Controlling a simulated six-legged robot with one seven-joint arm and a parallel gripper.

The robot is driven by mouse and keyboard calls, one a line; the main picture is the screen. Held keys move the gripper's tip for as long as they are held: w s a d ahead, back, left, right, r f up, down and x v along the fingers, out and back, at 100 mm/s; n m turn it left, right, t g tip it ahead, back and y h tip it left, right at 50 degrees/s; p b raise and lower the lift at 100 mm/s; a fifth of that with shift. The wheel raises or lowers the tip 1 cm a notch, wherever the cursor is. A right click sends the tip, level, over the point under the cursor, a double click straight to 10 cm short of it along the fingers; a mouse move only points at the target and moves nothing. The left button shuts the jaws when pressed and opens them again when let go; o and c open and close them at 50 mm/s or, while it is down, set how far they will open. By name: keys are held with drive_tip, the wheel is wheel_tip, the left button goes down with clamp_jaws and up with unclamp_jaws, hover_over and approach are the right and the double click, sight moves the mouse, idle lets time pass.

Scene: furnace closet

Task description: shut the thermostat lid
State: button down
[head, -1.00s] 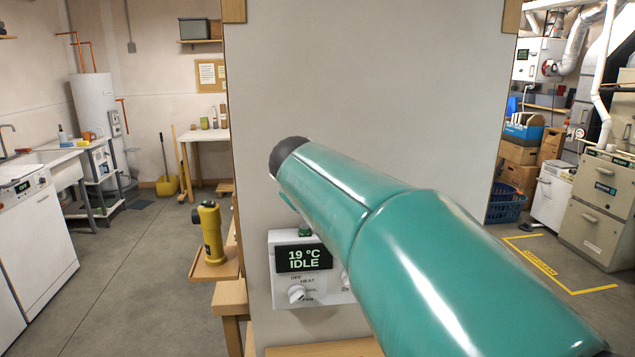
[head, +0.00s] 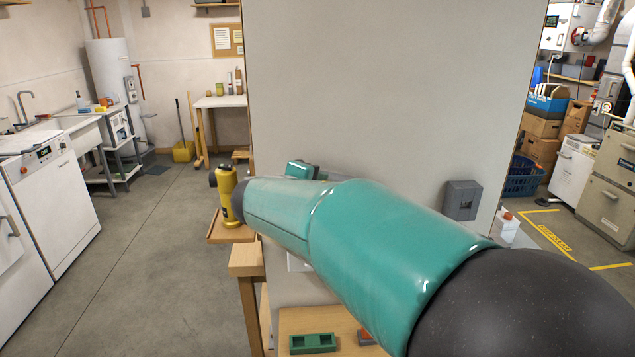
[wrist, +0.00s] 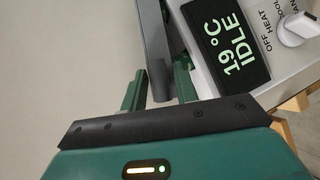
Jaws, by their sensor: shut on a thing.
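The thermostat shows in the wrist view, with its white body and black display (wrist: 226,40) reading "19 °C IDLE". A white knob (wrist: 298,27) is beside the display. A dark grey part, which looks like the lid (wrist: 155,40), stands nearly edge-on along the display's side, swung away from its face. My gripper (wrist: 159,84) is shut on the lid's near end, with one green finger on each side. In the head view my arm covers almost all of the thermostat; only a pale corner (head: 297,263) shows.
A grey box (head: 462,200) is on the wall panel (head: 400,90) right of my arm. A yellow flashlight-like object (head: 229,195) stands on a small wooden shelf at left. A green tray (head: 312,343) lies on the wooden ledge below. The floor (head: 150,260) at left is clear.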

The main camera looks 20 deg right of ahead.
drive_tip(key=shift+d+f, duration=0.1)
drive_tip(key=shift+d, duration=0.15)
drive_tip(key=c, duration=1.4)
unclamp_jaws()
drive_tip(key=shift+o, duration=0.2)
drive_tip(key=shift+d, duration=0.1)
drive_tip(key=shift+s+a+r, duration=0.2)
drive_tip(key=shift+s+a, duration=0.05)
drive_tip(key=shift+a, duration=0.3)
drive_tip(key=v, duration=1.3)
drive_tip(key=shift+f, duration=0.1)
